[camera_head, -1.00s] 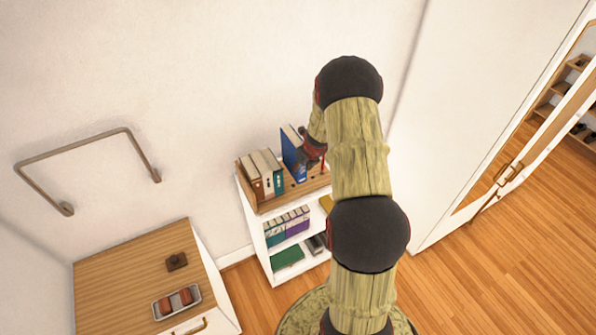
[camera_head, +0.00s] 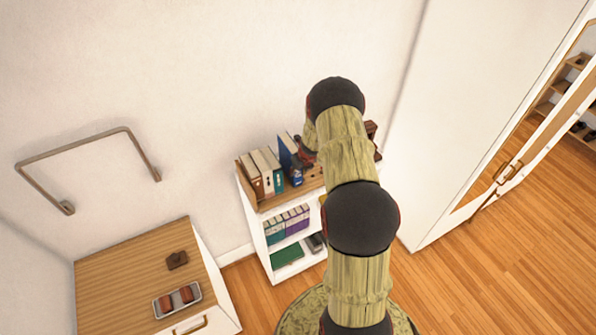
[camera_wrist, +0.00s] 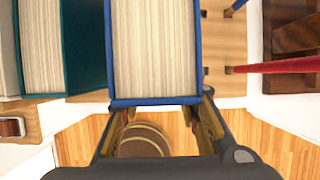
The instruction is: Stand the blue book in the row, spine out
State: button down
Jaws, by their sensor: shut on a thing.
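The blue book (camera_head: 287,157) is upright at the top of the small white bookcase (camera_head: 256,222), just right of the row. The row holds several upright books, with a teal-spined book (camera_head: 275,176) at its right end. My gripper (camera_head: 307,157) is shut on the blue book; the arm partly hides it in the head view. In the wrist view, my gripper (camera_wrist: 160,118) grips the near end of the blue book (camera_wrist: 155,50), whose pale pages show between blue covers. The teal book (camera_wrist: 85,50) stands close on its left. I cannot tell whether the blue book's bottom touches the shelf.
A cabinet (camera_head: 130,265) with a tray (camera_head: 177,301) stands at left. Wall lies behind the bookcase; floor is open at right.

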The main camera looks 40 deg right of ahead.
jog(key=shift+w+d, duration=0.1)
jog(key=c, duration=1.3)
grip_release()
jog(key=shift+r, duration=0.1)
